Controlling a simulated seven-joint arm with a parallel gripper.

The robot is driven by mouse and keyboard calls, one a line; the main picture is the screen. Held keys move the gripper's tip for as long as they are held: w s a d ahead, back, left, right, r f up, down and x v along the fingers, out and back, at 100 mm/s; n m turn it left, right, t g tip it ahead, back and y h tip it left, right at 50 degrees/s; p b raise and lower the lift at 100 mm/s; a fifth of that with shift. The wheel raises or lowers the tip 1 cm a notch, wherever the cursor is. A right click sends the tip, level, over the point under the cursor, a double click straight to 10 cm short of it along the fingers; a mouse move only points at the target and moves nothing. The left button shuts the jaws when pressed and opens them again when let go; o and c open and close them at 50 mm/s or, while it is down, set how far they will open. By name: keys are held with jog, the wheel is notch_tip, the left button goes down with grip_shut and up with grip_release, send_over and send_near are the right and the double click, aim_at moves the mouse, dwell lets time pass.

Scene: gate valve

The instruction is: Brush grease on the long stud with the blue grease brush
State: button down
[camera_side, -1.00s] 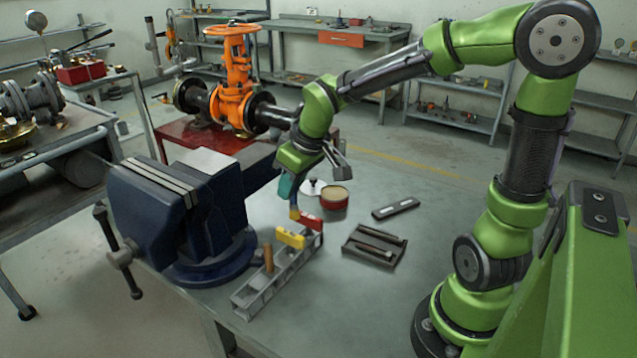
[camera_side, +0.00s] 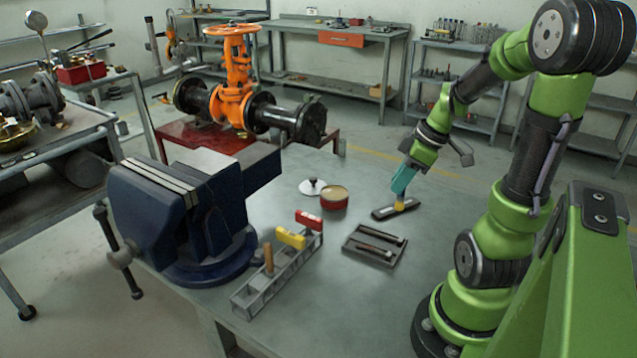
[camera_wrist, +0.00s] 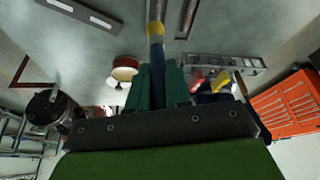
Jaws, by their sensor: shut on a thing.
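My gripper (camera_side: 402,182) has teal fingers and is shut on the blue grease brush (camera_wrist: 157,12). The brush points down, with a yellow band below the fingers. In the side view its tip overlaps a dark flat block (camera_side: 393,209); I cannot tell whether they touch. A dark two-slot tray (camera_side: 346,249) in front holds dark rods that look like studs (camera_side: 374,251); which is longer is unclear. An open red tin (camera_side: 334,200) with tan contents, likely grease, stands left of the gripper. It also shows in the wrist view (camera_wrist: 124,70).
A metal caddy (camera_side: 250,300) with red, yellow and wooden-handled items stands front left. A blue vise (camera_side: 190,215) is beyond it on the left. A white lid (camera_side: 312,187) lies beside the tin. An orange valve (camera_side: 235,100) stands behind. Table between tin and block is clear.

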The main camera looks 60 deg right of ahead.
jog(key=shift+s+n+y, duration=0.3)
jog(key=shift+s+n, duration=0.2)
jog(key=shift+n, duration=0.2)
jog(key=shift+s+a+f+n+g+y, duration=0.15)
jog(key=shift+f+n, duration=0.45)
jog(key=shift+f, duration=0.4)
jog(key=shift+w+a+f+n+g+y, duration=0.1)
jog(key=shift+a+f+n+g+y, duration=0.1)
jog(key=shift+f+n, duration=0.6)
jog(key=shift+s+a+f+n+g+y, duration=0.15)
jog(key=shift+f+n, duration=0.25)
jog(key=shift+f, duration=0.75)
notch_tip(320, 180, down, 2)
jog(key=shift+f, duration=0.1)
jog(key=shift+w, duration=1.25)
jog(key=shift+w+a, duration=0.2)
jog(key=shift+w, duration=3.75)
jog(key=shift+s+d, duration=0.2)
jog(key=shift+s, duration=4.8)
jog(key=shift+s+r, duration=0.15)
jog(key=shift+r, duration=0.05)
notch_tip(320, 180, up, 8)
jog(key=shift+f, duration=0.1)
